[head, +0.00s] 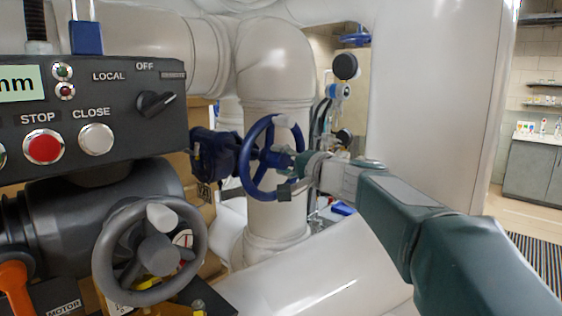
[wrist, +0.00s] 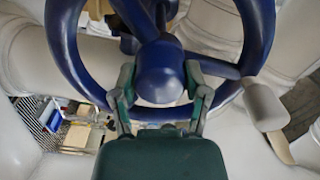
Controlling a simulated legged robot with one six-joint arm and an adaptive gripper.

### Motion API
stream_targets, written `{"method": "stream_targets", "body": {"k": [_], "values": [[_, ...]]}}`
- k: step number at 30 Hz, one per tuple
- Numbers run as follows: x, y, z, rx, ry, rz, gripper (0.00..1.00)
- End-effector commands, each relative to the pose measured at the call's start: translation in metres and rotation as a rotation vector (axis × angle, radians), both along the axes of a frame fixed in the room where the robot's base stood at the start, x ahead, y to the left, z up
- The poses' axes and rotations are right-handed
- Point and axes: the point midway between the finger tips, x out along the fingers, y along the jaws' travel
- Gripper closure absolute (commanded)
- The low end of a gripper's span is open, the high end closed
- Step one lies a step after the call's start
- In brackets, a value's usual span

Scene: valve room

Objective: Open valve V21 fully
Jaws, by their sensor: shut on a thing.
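A blue handwheel (head: 244,168) stands upright on a blue valve body (head: 213,152) in front of a thick white pipe. No V21 label is readable. The wheel fills the upper wrist view (wrist: 262,32), with its round blue hub (wrist: 160,72) in the middle. A pale grey knob (wrist: 265,106) sits on its rim at the lower right. My gripper (head: 290,168) reaches the wheel from the right. In the wrist view my gripper (wrist: 160,90) has one finger on each side of the hub and is shut on it. The fingertips' far sides are partly hidden.
A dark control panel (head: 125,105) with buttons and a switch is at the left. Below it are a grey handwheel (head: 101,255) and an orange lever (head: 14,283). White pipes surround the valve. Gauges (head: 345,66) stand behind. Open floor lies far right.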

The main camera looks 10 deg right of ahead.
Motion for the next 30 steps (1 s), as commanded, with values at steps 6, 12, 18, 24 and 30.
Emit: {"method": "stream_targets", "body": {"k": [6,12,18,24,30], "values": [[0.0002,0.0001,0.0000,-0.078,-0.056,0.000,0.94],[0.0001,0.0002,0.0000,-0.253,-0.184,0.000,0.93],[0.0001,0.0002,0.0001,-0.434,-0.315,0.000,0.93],[0.0001,0.0002,0.0000,-0.587,-0.426,0.002,0.94],[0.0001,0.0002,0.0000,-0.646,-0.469,0.002,0.94]]}}
